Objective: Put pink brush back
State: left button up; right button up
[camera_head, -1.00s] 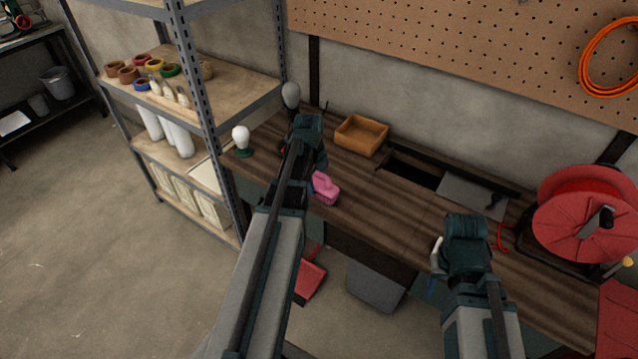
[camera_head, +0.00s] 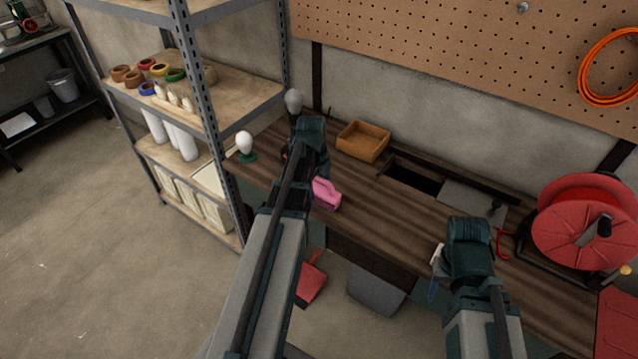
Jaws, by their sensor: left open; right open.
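The pink brush (camera_head: 326,193) lies on the wooden workbench (camera_head: 385,219), close to its front edge. My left gripper (camera_head: 309,137) reaches over the bench just behind and left of the brush; its arm passes beside the brush and its fingers are mostly hidden. Nothing shows held in it. My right gripper (camera_head: 465,246) is over the front part of the bench at the right, well apart from the brush; its fingertips are hard to see. Both grippers are open.
An open brown box (camera_head: 363,141) stands at the back of the bench. A dark recess (camera_head: 412,178) lies right of it. A white bulb on a green base (camera_head: 246,147) is at the left end. A red cable reel (camera_head: 583,221) stands right. A metal shelf (camera_head: 203,105) borders the left.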

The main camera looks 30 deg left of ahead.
aim_at(317, 192)
pick_arm(q)
notch_tip(317, 192, up, 10)
jog(key=s+p, duration=0.1)
jog(key=p, duration=0.8)
jog(key=shift+s, duration=0.25)
jog(key=shift+r, duration=0.1)
jog(key=s+d+n, duration=0.5)
jog(key=d, duration=0.5)
jog(key=s+d+n+g+y, duration=0.1)
jog(key=s+d+n, duration=0.3)
jog(key=d, duration=0.6)
jog(key=s+d+n, duration=0.5)
jog(key=d+n, duration=0.1)
jog(key=d, duration=0.4)
jog(key=shift+s+g, duration=0.3)
jog(key=shift+g, duration=0.1)
jog(key=shift+d, duration=0.1)
